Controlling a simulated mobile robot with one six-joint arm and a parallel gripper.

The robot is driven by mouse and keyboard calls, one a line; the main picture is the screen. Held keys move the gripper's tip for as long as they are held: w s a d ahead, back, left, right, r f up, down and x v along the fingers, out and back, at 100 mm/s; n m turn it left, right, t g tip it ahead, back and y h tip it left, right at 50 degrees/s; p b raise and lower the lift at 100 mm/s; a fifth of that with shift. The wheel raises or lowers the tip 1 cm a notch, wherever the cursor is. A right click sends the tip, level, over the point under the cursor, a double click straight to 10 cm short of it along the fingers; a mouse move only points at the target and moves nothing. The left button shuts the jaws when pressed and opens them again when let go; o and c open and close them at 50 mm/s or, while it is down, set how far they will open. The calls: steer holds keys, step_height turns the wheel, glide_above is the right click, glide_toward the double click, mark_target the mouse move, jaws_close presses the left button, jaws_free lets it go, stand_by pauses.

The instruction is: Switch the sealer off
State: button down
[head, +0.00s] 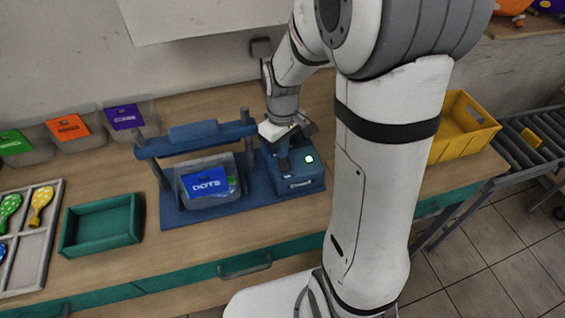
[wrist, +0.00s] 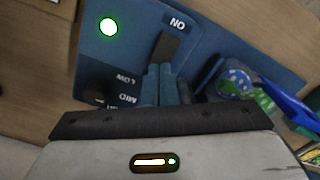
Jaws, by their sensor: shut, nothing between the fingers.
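The blue sealer (head: 235,195) stands on the wooden counter, with a control box (head: 293,182) at its right end. A green light (head: 309,159) glows on the box; it also shows in the wrist view (wrist: 108,26). A dark switch (wrist: 168,48) lies beside the ON label (wrist: 177,22). A dark round knob (wrist: 98,94) with LOW and MID labels is to its left. My gripper (head: 284,164) is shut and empty, pointing down over the control box. In the wrist view its fingertips (wrist: 160,70) are at the switch's near end; I cannot tell whether they touch it.
A bag with a blue DOTS card (head: 207,184) sits in the sealer, close to my gripper. Labelled bins (head: 67,128) line the wall. A yellow crate (head: 462,128) and conveyor (head: 535,130) are right.

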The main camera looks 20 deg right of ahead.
steer(key=shift+f+b, duration=0.8)
steer(key=shift+f, duration=0.15)
stand_by(0.5)
steer(key=shift+r+p, duration=2.6)
steer(key=shift+r, duration=0.9)
steer(key=s+r+m+t, duration=0.3)
steer(key=s+r+m, duration=0.3)
steer(key=s+r, duration=0.4)
steer(key=s, duration=0.4)
steer(key=shift+s+a+r+b, duration=0.25)
steer(key=shift+s+r+b, duration=0.05)
steer(key=shift+s+r, duration=0.1)
